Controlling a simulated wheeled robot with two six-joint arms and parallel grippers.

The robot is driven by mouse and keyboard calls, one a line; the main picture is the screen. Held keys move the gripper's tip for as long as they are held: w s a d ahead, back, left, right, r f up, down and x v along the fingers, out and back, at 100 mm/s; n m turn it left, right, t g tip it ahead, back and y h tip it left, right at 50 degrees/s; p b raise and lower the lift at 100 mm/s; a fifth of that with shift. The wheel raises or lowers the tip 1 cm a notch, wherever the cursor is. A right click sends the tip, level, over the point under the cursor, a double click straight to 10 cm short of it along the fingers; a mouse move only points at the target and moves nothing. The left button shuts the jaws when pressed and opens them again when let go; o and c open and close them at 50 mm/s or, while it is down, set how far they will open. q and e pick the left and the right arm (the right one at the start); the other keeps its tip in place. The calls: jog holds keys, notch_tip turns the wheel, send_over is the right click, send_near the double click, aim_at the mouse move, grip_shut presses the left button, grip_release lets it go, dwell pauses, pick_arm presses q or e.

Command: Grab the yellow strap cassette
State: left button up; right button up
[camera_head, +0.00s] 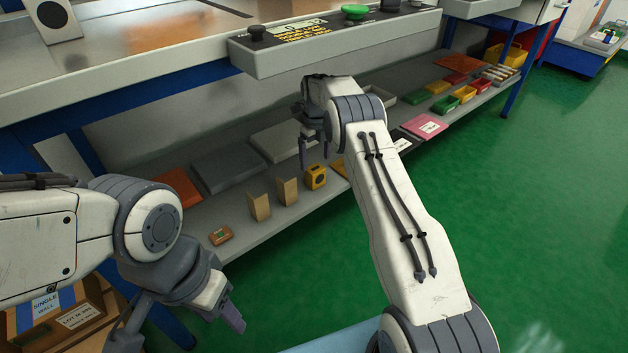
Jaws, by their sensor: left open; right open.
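A small yellow block-shaped item (316,178) with a dark round spot on its face stands on the lower shelf; it looks like the strap cassette. My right gripper (315,152) hangs in front of the shelf just above it, fingers pointing down, open, with nothing visible between them. Part of the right gripper is hidden by my own wrist. My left gripper (182,325) is low at the left, away from the shelf items, open and seemingly empty.
Two tan upright pieces (274,200) and a small brown item (221,236) are left of the yellow item on the lower shelf (255,235). A grey control panel (335,42) overhangs above. Cardboard boxes (65,320) stand lower left. Green floor is clear at right.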

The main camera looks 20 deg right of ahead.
aim_at(315, 169)
notch_tip(315, 169, down, 6)
jog(key=b, duration=0.2)
jog(key=shift+r+b, duration=0.15)
jog(key=shift+b, duration=0.2)
jog(key=shift+r, duration=0.1)
grip_shut()
